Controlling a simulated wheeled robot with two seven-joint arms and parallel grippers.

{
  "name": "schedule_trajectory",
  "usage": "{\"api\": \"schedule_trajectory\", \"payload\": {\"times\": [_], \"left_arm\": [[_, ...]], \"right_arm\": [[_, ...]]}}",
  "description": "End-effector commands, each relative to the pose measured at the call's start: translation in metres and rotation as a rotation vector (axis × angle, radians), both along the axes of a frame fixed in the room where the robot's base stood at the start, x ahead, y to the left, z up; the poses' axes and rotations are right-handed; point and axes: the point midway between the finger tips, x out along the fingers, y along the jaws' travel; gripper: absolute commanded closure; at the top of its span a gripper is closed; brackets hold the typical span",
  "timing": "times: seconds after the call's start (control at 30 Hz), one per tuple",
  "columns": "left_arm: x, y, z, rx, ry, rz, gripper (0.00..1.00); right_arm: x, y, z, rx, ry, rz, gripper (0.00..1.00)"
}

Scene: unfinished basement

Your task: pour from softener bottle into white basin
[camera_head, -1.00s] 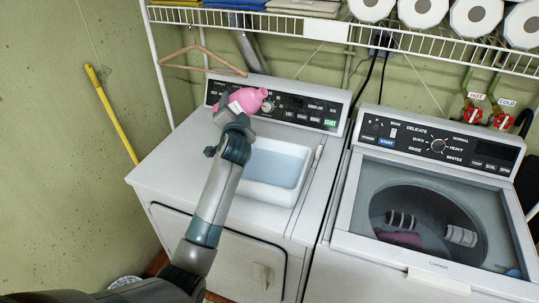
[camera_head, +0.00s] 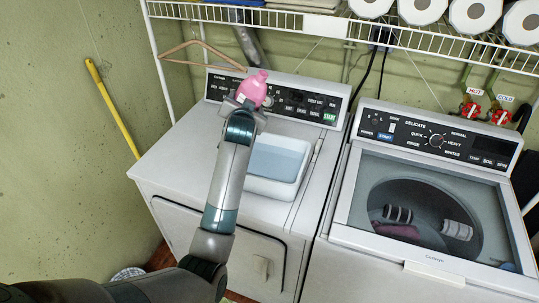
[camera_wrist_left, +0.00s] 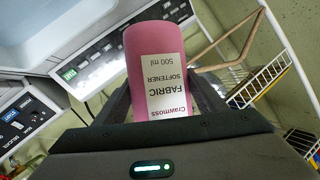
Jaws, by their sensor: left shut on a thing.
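The pink softener bottle (camera_head: 253,87) is held above the back of the left machine's top, slightly tilted with its cap end up and to the right. My left gripper (camera_head: 247,104) is shut around its lower body. In the left wrist view the bottle (camera_wrist_left: 147,58) stands between the fingers, its white "Fabric softener 500 ml" label facing the camera. The white basin (camera_head: 268,189) sits on the left machine's top, to the right of and in front of the bottle. It holds pale blue liquid, and my arm hides its left edge. My right gripper is not in view.
The left machine (camera_head: 175,160) has clear top surface left of my arm. Its control panel (camera_head: 290,100) rises behind the bottle. A wire shelf (camera_head: 320,28) with a wooden hanger (camera_head: 200,46) is above. A washer (camera_head: 340,235) with a see-through lid stands right.

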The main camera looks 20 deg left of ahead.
Motion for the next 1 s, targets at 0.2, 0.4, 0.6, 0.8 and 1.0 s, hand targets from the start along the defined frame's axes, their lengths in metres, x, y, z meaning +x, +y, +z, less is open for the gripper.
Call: {"api": "schedule_trajectory", "payload": {"times": [0.2,0.4,0.6,0.8,1.0], "left_arm": [[-0.001,-0.006,0.004,-0.067,0.004,0.0,0.71],[-0.001,-0.006,0.003,-0.065,0.005,0.0,0.71],[-0.001,-0.012,0.003,-0.119,0.01,0.0,0.71],[-0.003,-0.03,0.002,-0.264,0.027,0.0,0.71],[-0.005,-0.04,0.0,-0.358,0.04,0.001,0.71]], "right_arm": [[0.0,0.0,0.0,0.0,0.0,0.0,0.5],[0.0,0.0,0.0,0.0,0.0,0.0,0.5],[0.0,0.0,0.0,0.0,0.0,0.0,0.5],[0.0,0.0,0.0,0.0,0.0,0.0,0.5],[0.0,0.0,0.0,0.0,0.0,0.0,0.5]]}}
